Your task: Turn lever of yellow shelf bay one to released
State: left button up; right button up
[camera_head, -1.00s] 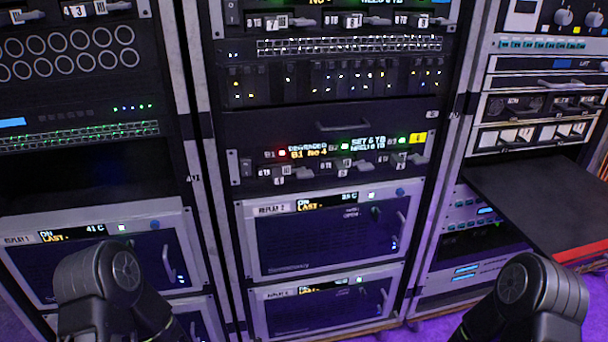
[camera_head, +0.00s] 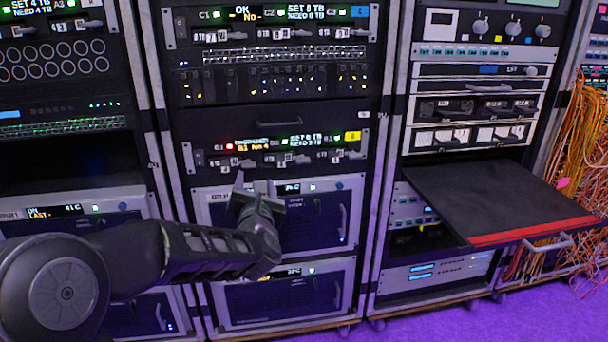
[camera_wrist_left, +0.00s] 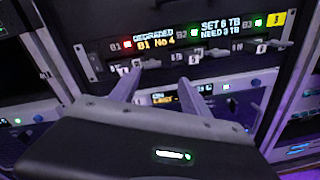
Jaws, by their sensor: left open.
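The yellow-tagged shelf (camera_head: 352,136) is in the middle rack. Its left display reads DEGRADED, B1 No 4, beside a red light; its right one reads SET 6 TB, NEED 3 TB. A row of small levers with numbered tags (camera_head: 265,161) runs below the displays. The shelf also shows in the left wrist view (camera_wrist_left: 277,18), with bay one's red light (camera_wrist_left: 127,43) at its left. My left gripper (camera_head: 255,186) is open and empty, just below the shelf's left part. Its fingers (camera_wrist_left: 158,80) point up towards the levers, with no clear contact. My right gripper is out of view.
Below the shelf are units with handles, the upper one (camera_head: 318,216) partly behind my left gripper. A blue-tagged shelf (camera_head: 358,11) is above. At right, a dark tray with a red edge (camera_head: 535,230) juts out. Orange cables (camera_head: 580,150) hang farther right.

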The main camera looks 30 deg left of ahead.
aim_at(249, 166)
pick_arm(q)
jog(key=n, duration=0.3)
jog(key=a+n, duration=0.1)
jog(key=n, duration=0.1)
jog(key=shift+s+r+y, duration=0.25)
jog(key=shift+y, duration=0.15)
jog(key=shift+w, duration=0.1)
jog(key=x, duration=0.7)
jog(key=shift+w+a+f, duration=0.1)
jog(key=shift+w+a, duration=0.1)
jog(key=shift+a, duration=0.15)
grip_shut()
